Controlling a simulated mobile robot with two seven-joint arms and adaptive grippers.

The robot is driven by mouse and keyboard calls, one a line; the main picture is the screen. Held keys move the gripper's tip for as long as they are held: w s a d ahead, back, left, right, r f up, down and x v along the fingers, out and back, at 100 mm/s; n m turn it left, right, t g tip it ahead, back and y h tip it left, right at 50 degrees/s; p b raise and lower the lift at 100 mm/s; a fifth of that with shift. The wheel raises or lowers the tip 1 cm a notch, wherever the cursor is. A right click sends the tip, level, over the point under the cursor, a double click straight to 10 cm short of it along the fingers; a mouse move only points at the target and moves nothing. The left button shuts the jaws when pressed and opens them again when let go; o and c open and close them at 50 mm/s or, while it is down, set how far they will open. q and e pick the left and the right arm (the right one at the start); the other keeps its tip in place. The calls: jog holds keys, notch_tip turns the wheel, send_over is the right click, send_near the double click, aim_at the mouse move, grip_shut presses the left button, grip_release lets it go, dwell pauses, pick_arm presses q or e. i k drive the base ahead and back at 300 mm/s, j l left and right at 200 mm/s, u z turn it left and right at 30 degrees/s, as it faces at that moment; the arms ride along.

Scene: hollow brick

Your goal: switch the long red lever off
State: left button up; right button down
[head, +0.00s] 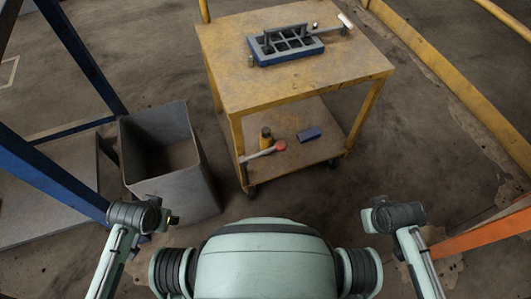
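No long red lever clearly shows in the head view. The only red part is the round end (281,145) of a pale grey bar (258,154) on the lower shelf of a yellow cart. I cannot tell whether this is a lever or a loose tool. My arms show at the bottom left and bottom right, well short of the cart. No fingertips of either gripper can be made out.
The yellow cart's top (235,90) holds a blue block with dark square hollows (283,60) and a grey bar across it. A grey bin (202,165) stands left.

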aim_at(280, 145)
jog(key=k+l+u, duration=0.15)
jog(key=k+u, duration=0.6)
jog(key=k+j+u, duration=0.1)
jog(key=k+u, duration=0.3)
